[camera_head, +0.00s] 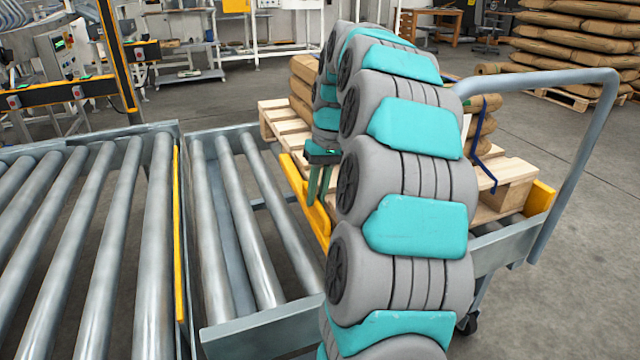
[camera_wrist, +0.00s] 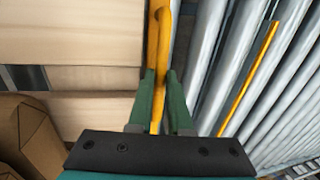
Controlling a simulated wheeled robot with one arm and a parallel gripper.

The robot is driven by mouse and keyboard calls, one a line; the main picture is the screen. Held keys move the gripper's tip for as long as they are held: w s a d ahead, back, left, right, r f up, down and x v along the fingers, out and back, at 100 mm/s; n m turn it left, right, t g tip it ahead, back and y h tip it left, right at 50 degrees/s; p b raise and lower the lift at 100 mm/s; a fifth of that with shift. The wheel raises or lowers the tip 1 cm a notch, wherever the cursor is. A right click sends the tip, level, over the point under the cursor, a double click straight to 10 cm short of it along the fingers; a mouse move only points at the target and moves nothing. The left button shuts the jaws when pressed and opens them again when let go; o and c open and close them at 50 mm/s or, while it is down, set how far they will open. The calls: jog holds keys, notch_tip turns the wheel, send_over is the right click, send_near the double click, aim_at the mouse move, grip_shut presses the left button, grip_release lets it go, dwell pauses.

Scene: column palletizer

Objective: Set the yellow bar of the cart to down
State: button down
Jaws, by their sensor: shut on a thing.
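The cart's yellow bar (camera_head: 291,176) runs along the cart's left side, between the pallet and the rollers. My gripper (camera_head: 316,200) reaches down to it with its green fingers, beside my arm. In the wrist view, the yellow bar (camera_wrist: 155,60) passes between the two fingers of my gripper (camera_wrist: 160,78), which is shut on it. The cart (camera_head: 500,252) carries a wooden pallet (camera_head: 275,118) with brown sacks (camera_head: 302,78). My arm hides much of the cart and the near part of the bar. I cannot tell how far the bar is raised.
A roller conveyor (camera_head: 155,230) with another yellow bar (camera_head: 179,235) stands at left; its short roller section (camera_head: 240,210) adjoins the cart. The cart's grey handle (camera_head: 590,150) rises at right. Stacked sacks (camera_head: 575,50) stand at the back right. Floor at right is clear.

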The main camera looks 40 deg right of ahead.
dwell(0.4)
jog(key=c, duration=0.8)
grip_release()
jog(key=shift+f, duration=0.1)
jog(key=shift+c, duration=0.2)
